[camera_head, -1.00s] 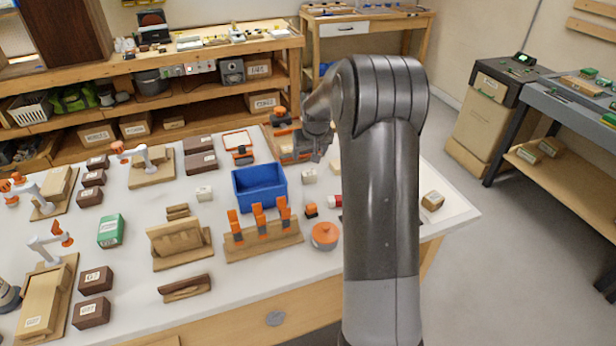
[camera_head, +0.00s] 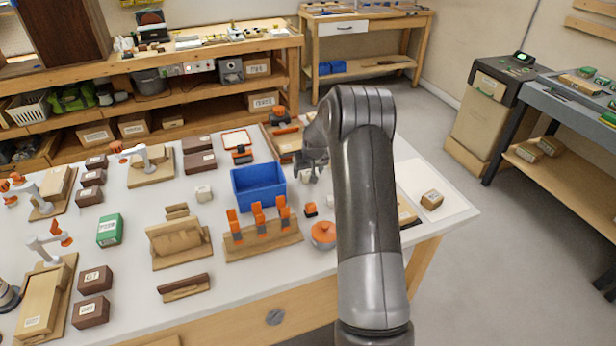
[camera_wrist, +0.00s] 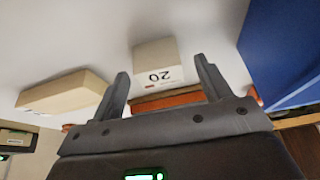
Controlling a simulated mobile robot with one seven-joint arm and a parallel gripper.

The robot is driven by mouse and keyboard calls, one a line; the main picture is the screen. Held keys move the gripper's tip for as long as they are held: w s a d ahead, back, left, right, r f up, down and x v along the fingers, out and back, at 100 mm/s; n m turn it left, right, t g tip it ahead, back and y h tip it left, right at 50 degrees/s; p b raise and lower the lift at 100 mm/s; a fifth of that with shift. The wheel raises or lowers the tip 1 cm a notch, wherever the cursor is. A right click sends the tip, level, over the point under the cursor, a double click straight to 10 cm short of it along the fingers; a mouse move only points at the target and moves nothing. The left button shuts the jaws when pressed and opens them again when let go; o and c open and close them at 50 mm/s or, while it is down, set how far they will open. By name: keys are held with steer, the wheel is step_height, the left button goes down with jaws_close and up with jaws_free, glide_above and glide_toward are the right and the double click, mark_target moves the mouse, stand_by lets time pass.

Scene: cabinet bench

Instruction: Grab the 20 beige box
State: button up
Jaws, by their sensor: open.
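The beige box marked 20 (camera_wrist: 156,60) shows in the wrist view, its label upside down. It stands on the white bench top, ahead of and between my gripper's fingers (camera_wrist: 162,76). My gripper is open, with a finger to either side of the box in the picture; I cannot tell whether they reach around it. In the head view my gripper (camera_head: 311,170) hangs low over the bench, just right of the blue bin, and largely hides the box.
The blue bin (camera_head: 259,187) is close beside the gripper and shows at right in the wrist view (camera_wrist: 285,50). Another beige block (camera_wrist: 66,92) lies at left there. A wooden rack with orange-topped pieces (camera_head: 264,243) and an orange round pot (camera_head: 323,235) stand nearer.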

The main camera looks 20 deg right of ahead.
steer(key=shift+x, duration=0.85)
steer(key=shift+r, duration=0.1)
steer(key=c, duration=1.1)
steer(key=shift+r, duration=0.15)
